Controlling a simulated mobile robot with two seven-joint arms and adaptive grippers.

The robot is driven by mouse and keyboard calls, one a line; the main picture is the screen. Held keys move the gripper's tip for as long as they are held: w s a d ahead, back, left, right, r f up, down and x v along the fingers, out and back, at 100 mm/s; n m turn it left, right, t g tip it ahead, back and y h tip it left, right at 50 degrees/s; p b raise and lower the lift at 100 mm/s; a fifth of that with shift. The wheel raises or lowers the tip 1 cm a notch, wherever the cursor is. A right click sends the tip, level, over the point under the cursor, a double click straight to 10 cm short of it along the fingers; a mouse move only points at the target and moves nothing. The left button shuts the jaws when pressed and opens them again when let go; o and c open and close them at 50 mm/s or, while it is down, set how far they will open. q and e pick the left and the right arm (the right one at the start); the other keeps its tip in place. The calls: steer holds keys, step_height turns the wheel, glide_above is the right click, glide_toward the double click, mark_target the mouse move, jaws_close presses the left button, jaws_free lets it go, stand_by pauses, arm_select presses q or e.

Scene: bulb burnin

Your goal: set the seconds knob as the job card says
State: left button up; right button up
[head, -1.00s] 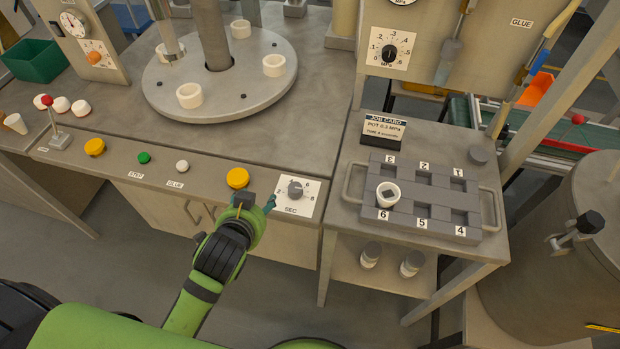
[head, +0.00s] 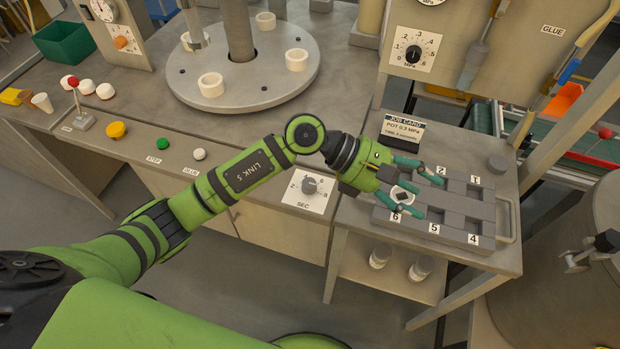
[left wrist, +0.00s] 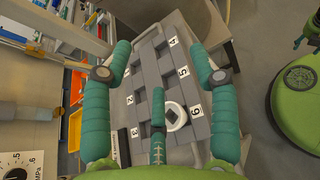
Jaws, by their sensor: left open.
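The seconds knob (head: 309,187) is a grey knob on a white dial plate marked SEC, on the bench front. My left forearm passes just above and left of it. My left gripper (head: 425,192) is open over the grey numbered tray (head: 480,212), away from the knob. Its fingers are spread around the white cup (head: 402,195) with a dark square piece at slot 6; the cup also shows between the fingers in the left wrist view (left wrist: 183,118). I cannot tell whether they touch it. The job card (head: 403,127) stands behind the tray; its lower line seems to read TIME 4 seconds.
A pressure dial (head: 413,54) marked MPa is on the upright panel. A green button (head: 154,141), a white button (head: 199,154) and a yellow button (head: 116,130) line the bench front. A round turntable (head: 250,90) with white rings stands behind. Two small jars (head: 420,268) sit below the tray.

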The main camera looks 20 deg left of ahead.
arm_select(q)
steer(key=w+a+f+m+y, duration=0.3)
steer(key=a+f+m+y, duration=0.1)
steer(key=a+f+y, duration=0.4)
steer(key=m+y, duration=0.1)
steer(key=y, duration=0.5)
glide_above(309, 183)
steer(key=shift+r, duration=0.2)
steer(key=shift+a+f, duration=0.1)
steer(key=shift+f, duration=0.2)
step_height(309, 183, down, 6)
steer(key=shift+r+p, duration=0.2)
steer(key=shift+p, duration=1)
steer(key=shift+f, duration=0.35)
steer(key=c, duration=1.1)
